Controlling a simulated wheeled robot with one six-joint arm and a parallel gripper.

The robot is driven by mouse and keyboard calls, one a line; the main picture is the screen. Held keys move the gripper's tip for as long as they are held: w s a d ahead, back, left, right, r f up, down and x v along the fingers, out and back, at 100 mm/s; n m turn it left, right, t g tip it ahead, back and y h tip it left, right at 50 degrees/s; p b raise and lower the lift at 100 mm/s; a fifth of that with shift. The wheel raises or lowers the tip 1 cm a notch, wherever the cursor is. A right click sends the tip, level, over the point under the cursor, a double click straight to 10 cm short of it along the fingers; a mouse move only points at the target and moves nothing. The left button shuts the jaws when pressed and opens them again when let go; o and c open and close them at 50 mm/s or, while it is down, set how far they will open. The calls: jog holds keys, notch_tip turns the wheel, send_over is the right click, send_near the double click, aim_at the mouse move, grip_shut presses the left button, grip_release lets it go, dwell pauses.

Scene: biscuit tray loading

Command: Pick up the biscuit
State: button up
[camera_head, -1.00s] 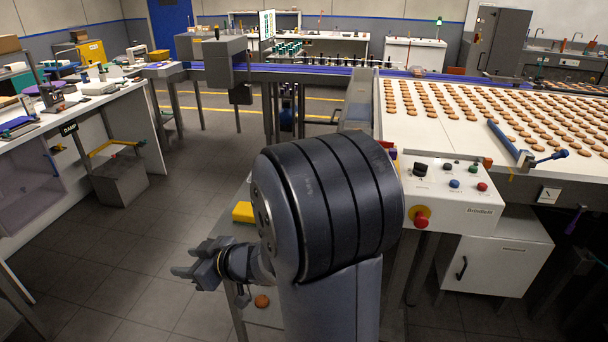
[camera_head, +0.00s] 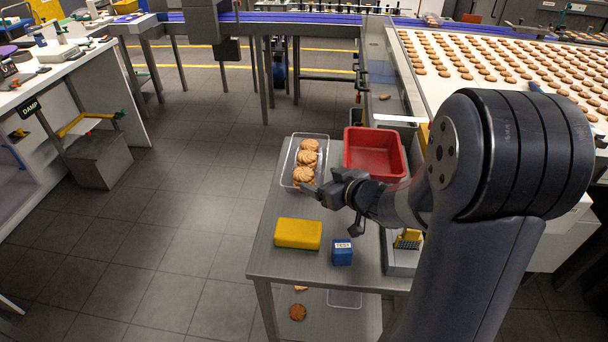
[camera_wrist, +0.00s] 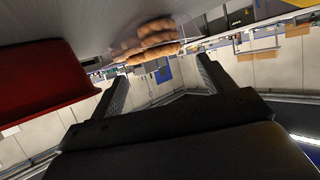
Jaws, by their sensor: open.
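Several round brown biscuits (camera_head: 306,158) are piled in a clear tray (camera_head: 286,172) on the grey table in the head view. A biscuit (camera_head: 298,312) lies low down beneath the tabletop, with part of another (camera_head: 300,288) behind it. My gripper (camera_head: 320,184) is above the table, close to the near right corner of the clear tray; the exact gap is unclear. In the wrist view, my gripper (camera_wrist: 160,82) has its two fingers apart with nothing between them. Stacked biscuits (camera_wrist: 147,42) show beyond the fingertips there, against the grey tabletop.
A red bin (camera_head: 404,160) stands right of the clear tray; it shows at left in the wrist view (camera_wrist: 45,75). A yellow block (camera_head: 298,234) and a blue TEST box (camera_head: 342,253) sit nearer on the table (camera_head: 275,262). A biscuit conveyor (camera_head: 420,90) is at right.

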aim_at(305, 173)
jog(key=shift+a+x, duration=0.15)
jog(key=shift+x, duration=1.25)
jog(key=shift+a+x, duration=0.15)
jog(key=shift+x, duration=1.25)
jog(key=shift+s+r, duration=0.1)
jog(key=shift+r, duration=0.05)
jog(key=c, duration=0.8)
